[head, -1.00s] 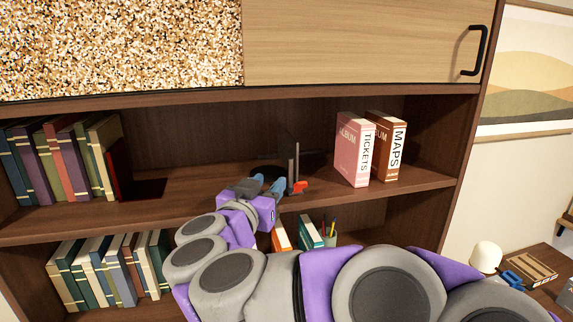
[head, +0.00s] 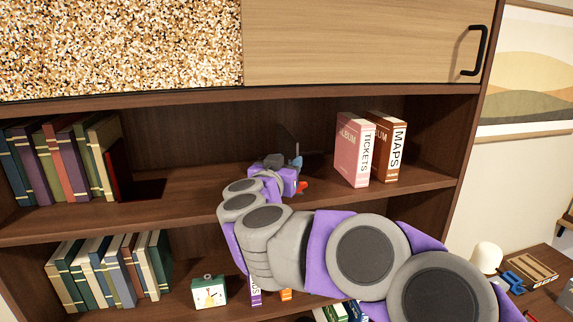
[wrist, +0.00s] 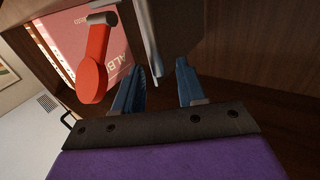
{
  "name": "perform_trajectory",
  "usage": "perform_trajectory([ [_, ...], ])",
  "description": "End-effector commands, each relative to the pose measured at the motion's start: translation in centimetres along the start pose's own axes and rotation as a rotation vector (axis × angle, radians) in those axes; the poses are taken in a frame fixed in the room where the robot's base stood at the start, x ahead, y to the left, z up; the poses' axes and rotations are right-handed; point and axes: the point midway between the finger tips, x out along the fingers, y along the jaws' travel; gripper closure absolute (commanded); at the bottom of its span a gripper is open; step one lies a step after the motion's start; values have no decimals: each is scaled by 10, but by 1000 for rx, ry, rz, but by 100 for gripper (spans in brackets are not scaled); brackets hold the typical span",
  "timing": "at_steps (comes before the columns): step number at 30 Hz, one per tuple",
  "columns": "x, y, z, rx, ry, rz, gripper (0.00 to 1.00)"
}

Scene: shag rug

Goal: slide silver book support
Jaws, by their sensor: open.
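The silver book support is a thin upright grey plate (wrist: 160,35), seen in the wrist view just ahead of and between my blue fingers; I cannot tell whether they touch it. A red rounded piece (wrist: 93,75) on a grey mount is beside it on the left. In the head view, the red piece (head: 302,187) shows near my gripper, and the support is mostly hidden behind the gripper. My gripper (wrist: 160,88) is open, and its head-view tip (head: 297,163) is over the upper shelf.
Pink (head: 353,150) and brown (head: 389,148) albums stand right of the support on the upper shelf (head: 205,185). Several books (head: 70,160) stand at its left end, with bare shelf between. A cabinet door (head: 360,42) is above. A green clock (head: 209,291) stands below.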

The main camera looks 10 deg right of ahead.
Motion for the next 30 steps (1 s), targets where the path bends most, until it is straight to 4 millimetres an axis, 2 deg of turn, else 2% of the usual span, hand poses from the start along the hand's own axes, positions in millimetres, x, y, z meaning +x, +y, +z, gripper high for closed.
perform_trajectory([
  [2,0,0,0,0,0,0,61],
  [14,0,0,0,0,-1,0,99],
  [30,2,1,0,0,-1,0,100],
])
